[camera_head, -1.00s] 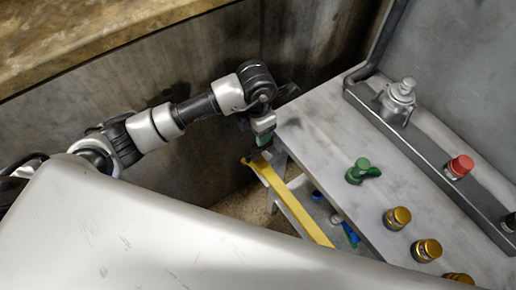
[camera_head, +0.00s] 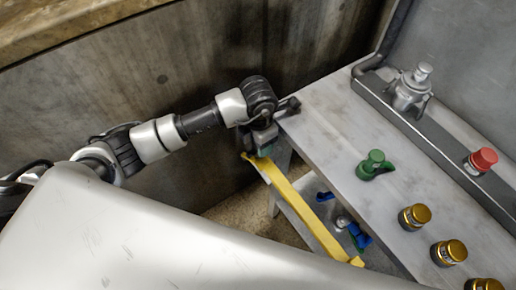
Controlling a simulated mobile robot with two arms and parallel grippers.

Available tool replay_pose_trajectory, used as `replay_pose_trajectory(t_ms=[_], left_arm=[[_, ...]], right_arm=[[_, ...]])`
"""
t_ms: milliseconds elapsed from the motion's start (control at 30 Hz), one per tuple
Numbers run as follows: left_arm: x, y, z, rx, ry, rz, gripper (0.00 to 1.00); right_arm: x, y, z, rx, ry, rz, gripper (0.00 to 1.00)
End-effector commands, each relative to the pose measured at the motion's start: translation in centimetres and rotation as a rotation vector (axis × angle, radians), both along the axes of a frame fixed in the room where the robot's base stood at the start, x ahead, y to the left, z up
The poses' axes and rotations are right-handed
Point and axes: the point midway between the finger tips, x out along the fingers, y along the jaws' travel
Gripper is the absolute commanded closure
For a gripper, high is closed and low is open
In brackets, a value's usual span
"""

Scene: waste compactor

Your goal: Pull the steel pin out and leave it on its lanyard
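My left gripper (camera_head: 262,146) hangs from the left arm's wrist beside the near left corner of the pale grey worktop (camera_head: 335,122), over the far end of a yellow bar (camera_head: 300,207). A small dark green part shows at its fingertips; I cannot tell whether it is held or part of the gripper. The fingers are too small and dark to read. I cannot make out a steel pin or a lanyard with certainty; the wrist and gripper may hide them. My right gripper is out of view.
On the worktop are a green knob (camera_head: 375,163) and several brass-coloured knobs (camera_head: 415,216). A silver fitting (camera_head: 412,88) and a red button (camera_head: 481,161) stand on the dark rail. Blue parts (camera_head: 359,237) lie below the worktop edge. A concrete wall (camera_head: 200,60) stands behind my arm.

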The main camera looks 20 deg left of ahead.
Motion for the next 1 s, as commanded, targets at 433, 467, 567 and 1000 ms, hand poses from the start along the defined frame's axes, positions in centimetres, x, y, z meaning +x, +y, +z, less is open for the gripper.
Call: replay_pose_trajectory(t_ms=[433,467,567,1000], left_arm=[[0.01,0.02,0.06,0.001,-0.001,0.000,0.92],[0.02,0.02,0.07,0.001,-0.001,0.000,0.92],[0.03,0.02,0.17,0.001,-0.001,0.000,0.92],[0.04,0.03,0.83,0.001,-0.002,0.001,0.92]], right_arm=[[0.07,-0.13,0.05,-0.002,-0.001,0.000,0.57],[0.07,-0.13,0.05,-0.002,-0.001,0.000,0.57],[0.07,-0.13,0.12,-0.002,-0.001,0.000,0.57],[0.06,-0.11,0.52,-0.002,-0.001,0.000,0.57]])
